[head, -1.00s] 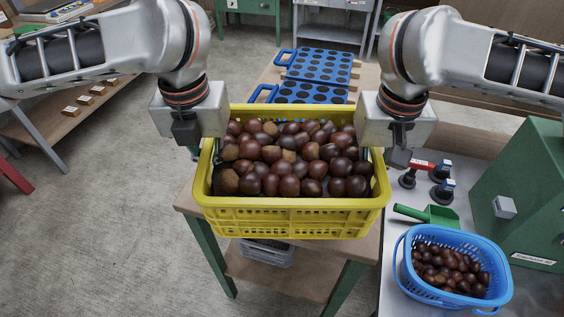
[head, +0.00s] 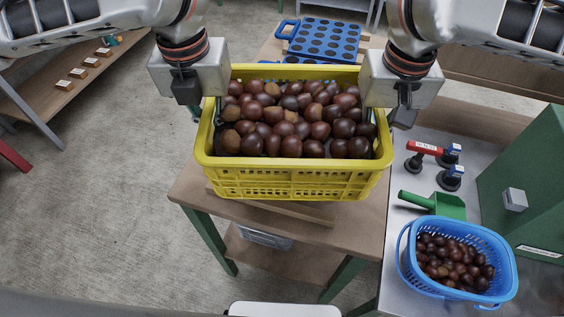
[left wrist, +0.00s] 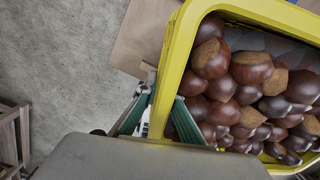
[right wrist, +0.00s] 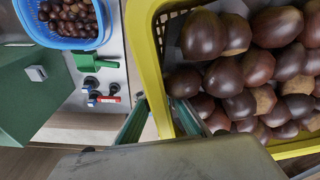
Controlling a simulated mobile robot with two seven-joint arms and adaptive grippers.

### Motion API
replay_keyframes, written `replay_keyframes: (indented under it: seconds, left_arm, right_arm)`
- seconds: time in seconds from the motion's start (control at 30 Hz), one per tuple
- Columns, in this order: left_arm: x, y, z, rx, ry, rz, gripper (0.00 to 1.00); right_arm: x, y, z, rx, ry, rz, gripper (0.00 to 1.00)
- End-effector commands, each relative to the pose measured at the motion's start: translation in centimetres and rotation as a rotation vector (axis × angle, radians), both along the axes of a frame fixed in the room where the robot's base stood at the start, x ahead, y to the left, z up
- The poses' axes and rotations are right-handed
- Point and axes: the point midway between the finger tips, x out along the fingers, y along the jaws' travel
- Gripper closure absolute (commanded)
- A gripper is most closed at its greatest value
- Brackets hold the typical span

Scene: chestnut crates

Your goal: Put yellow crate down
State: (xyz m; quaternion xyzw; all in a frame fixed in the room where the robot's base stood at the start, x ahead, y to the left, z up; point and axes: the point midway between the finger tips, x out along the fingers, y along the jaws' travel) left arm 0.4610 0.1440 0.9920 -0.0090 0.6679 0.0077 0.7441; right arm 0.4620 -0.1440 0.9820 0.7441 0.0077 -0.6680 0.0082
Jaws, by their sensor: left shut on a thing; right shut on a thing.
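The yellow crate (head: 290,186), full of brown chestnuts (head: 300,122), is over the wooden table (head: 225,200) in the head view. Whether its base touches the table cannot be told. My left gripper (head: 207,112) is shut on the crate's left side wall. In the left wrist view the fingers (left wrist: 155,112) straddle the yellow rim (left wrist: 180,50). My right gripper (head: 384,115) is shut on the right side wall. In the right wrist view its fingers (right wrist: 160,115) straddle the rim (right wrist: 146,50). The fingertips are partly hidden.
Blue perforated trays (head: 325,40) lie on the table behind the crate. Bare tabletop shows in front of the crate.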

Motion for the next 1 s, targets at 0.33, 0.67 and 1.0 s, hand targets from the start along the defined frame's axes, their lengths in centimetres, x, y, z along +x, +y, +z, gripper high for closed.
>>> replay_keyframes:
  seconds: [0.33, 0.67, 1.0]
  left_arm:
    - [0.3, 0.2, -0.5, 0.004, -0.004, 0.002, 1.0]
    - [0.3, 0.3, -2.3, 0.003, 0.013, 0.002, 1.0]
    - [0.3, 0.2, -4.4, 0.003, 0.035, 0.002, 1.0]
  right_arm:
    - [0.3, -0.3, -0.5, -0.004, -0.004, -0.002, 1.0]
    - [0.3, -0.3, -2.4, -0.004, 0.014, -0.002, 1.0]
    - [0.3, -0.3, -4.4, -0.004, 0.035, -0.002, 1.0]
